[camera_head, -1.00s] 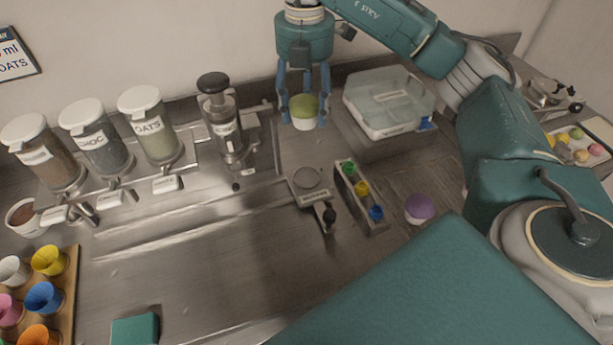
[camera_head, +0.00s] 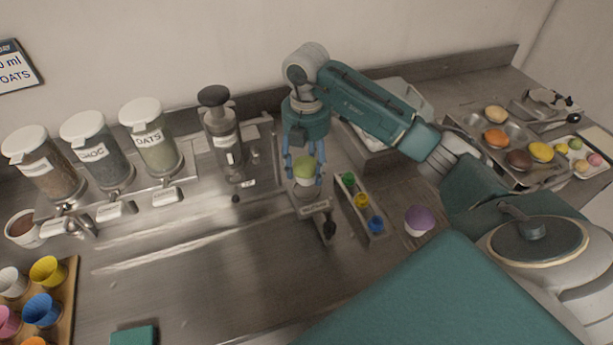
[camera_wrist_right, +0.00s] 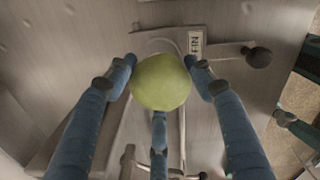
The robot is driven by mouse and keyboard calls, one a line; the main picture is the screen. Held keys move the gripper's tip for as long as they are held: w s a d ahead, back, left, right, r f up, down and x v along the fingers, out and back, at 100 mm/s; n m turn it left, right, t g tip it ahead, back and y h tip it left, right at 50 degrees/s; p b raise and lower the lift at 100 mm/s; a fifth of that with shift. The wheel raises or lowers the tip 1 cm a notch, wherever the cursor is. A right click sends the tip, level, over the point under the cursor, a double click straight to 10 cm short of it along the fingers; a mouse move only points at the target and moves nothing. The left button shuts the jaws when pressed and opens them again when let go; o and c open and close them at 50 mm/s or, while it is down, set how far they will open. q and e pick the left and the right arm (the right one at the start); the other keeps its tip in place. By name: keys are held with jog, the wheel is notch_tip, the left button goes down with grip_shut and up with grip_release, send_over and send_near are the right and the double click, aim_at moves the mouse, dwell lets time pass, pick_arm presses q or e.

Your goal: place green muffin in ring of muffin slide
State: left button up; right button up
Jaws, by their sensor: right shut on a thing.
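The green muffin (camera_head: 304,171) is held between the blue fingers of my right gripper (camera_head: 304,174), above the muffin slide. It also shows in the right wrist view (camera_wrist_right: 161,82), with the fingers around it. The muffin slide (camera_head: 315,208) is a small metal fixture with a label and a black-knobbed handle (camera_head: 329,229). Its ring is mostly hidden behind the muffin and gripper; a curved rim shows beside the muffin in the wrist view. I cannot tell whether the muffin touches the ring. My left gripper is not in view.
A narrow rack with green, yellow and blue items (camera_head: 361,201) stands right of the slide, and a purple muffin (camera_head: 419,220) beyond it. A press-like device (camera_head: 221,135) stands left. A muffin tray (camera_head: 507,158) is at the right.

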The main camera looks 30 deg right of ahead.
aim_at(307, 179)
notch_tip(307, 179, down, 3)
jog(key=shift+f+p, duration=0.2)
jog(key=shift+p, duration=0.35)
jog(key=shift+f, duration=0.55)
jog(key=o, duration=0.4)
jog(key=shift+f, duration=0.15)
jog(key=o, duration=0.5)
jog(key=shift+c, duration=0.2)
